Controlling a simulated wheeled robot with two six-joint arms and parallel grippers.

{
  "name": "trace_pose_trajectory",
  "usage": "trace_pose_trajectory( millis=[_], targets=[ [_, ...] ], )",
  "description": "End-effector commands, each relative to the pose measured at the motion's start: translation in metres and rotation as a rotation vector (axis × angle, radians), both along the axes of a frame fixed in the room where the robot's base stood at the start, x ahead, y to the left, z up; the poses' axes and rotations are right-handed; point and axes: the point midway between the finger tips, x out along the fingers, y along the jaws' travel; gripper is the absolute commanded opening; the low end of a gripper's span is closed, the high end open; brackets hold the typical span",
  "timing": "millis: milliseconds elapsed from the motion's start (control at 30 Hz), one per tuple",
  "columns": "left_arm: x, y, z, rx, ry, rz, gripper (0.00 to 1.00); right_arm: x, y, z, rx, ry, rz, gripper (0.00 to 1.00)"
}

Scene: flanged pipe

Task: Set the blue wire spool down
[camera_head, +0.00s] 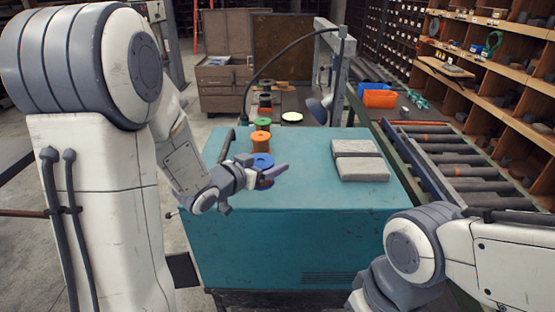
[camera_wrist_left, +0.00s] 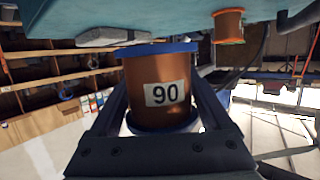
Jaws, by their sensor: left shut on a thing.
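The blue wire spool (camera_head: 262,160) has blue flanges and copper-coloured wire, and is upright over the left part of the teal bench top. My left gripper (camera_head: 266,174) is shut on it, with fingers on both sides. In the left wrist view, which looks upside down, the spool (camera_wrist_left: 160,95) shows a white label reading 90 between the two dark fingers (camera_wrist_left: 158,118). I cannot tell whether its base touches the bench. My right arm reaches in at the lower right, but its gripper is out of view.
An orange spool (camera_head: 260,142) stands just behind the blue one, with a green spool (camera_head: 262,123) and dark spools (camera_head: 265,100) farther back in a row. A grey block (camera_head: 359,160) lies on the right of the teal bench (camera_head: 310,200). The bench's middle is clear. A roller conveyor (camera_head: 440,150) runs along the right.

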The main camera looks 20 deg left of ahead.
Motion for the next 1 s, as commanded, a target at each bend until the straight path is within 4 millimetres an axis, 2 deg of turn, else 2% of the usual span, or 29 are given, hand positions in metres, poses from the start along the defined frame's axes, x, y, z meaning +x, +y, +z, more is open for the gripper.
trace_pose_trajectory(
  millis=[33, 200, 400, 533, 800, 1000],
  targets=[
    [0.005, 0.001, 0.001, -0.003, 0.002, 0.000, 0.00, 0.000, 0.000, 0.012, 0.000, 0.000, 0.000, 0.45],
    [0.033, 0.008, -0.018, 0.001, -0.003, -0.002, 0.00, 0.000, 0.000, 0.015, 0.000, 0.000, 0.002, 0.45],
    [0.049, 0.012, -0.029, 0.000, -0.004, -0.002, 0.00, 0.000, 0.000, 0.019, 0.000, 0.000, 0.003, 0.45],
    [0.051, 0.012, -0.035, -0.001, -0.003, -0.002, 0.00, 0.000, 0.000, 0.021, 0.000, 0.000, 0.003, 0.45],
    [0.050, 0.013, -0.065, -0.002, -0.002, -0.001, 0.00, 0.000, 0.000, 0.031, 0.000, 0.000, 0.005, 0.45],
    [0.050, 0.013, -0.070, 0.001, -0.007, -0.001, 0.00, 0.000, 0.000, 0.031, 0.000, 0.000, 0.005, 0.45]
  ],
)
